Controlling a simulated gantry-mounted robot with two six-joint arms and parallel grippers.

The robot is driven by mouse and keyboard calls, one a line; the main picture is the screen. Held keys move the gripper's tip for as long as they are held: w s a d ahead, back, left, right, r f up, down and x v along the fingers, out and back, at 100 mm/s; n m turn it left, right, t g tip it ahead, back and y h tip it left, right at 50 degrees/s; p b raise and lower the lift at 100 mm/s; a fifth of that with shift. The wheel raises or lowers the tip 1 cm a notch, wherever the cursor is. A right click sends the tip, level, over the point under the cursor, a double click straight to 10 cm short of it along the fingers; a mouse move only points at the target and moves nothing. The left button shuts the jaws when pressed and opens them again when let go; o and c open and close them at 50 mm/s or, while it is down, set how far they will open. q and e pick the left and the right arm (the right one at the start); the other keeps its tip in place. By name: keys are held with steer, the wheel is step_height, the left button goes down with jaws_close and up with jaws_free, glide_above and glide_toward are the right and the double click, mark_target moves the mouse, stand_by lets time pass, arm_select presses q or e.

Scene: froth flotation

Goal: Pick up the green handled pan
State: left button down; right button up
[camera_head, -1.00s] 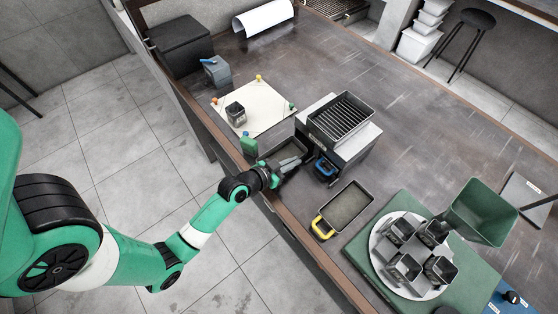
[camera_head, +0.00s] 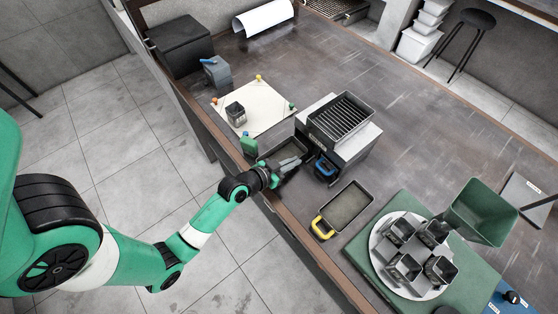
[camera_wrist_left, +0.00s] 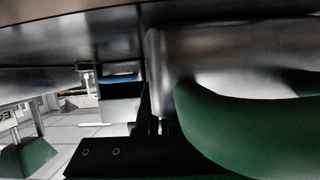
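The green-handled pan is a dark grey, rectangular pan (camera_head: 287,149) lying near the front edge of the bench. Its green handle is largely hidden by my left gripper in the head view. The left wrist view shows the thick green handle (camera_wrist_left: 235,135) very close, joined to the grey metal pan wall. My left gripper (camera_head: 284,172) is at the handle end of the pan, low over the bench edge. A dark finger (camera_wrist_left: 120,160) lies just left of the handle. Whether the fingers touch or grip it is hidden. My right gripper is not in view.
A blue-handled pan (camera_head: 325,168) stands close right, by a grey box with a grated tray (camera_head: 341,118). A yellow-handled pan (camera_head: 347,207) lies further right. A green bottle (camera_head: 249,145) stands just left. The far middle of the bench is clear.

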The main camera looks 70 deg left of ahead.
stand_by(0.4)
arm_select(q)
steer(key=shift+r, duration=0.55)
step_height(320, 180, up, 3)
steer(key=shift+f+p, duration=0.1)
steer(key=shift+p, duration=0.8)
steer(key=a+r+p+v, duration=0.1)
steer(key=v, duration=0.7)
steer(key=r+p+v, duration=0.1)
steer(key=p+v, duration=0.1)
steer(key=v, duration=0.6)
steer(key=shift+a+r, duration=0.3)
steer(key=shift+r, duration=0.2)
steer(key=shift+w, duration=0.2)
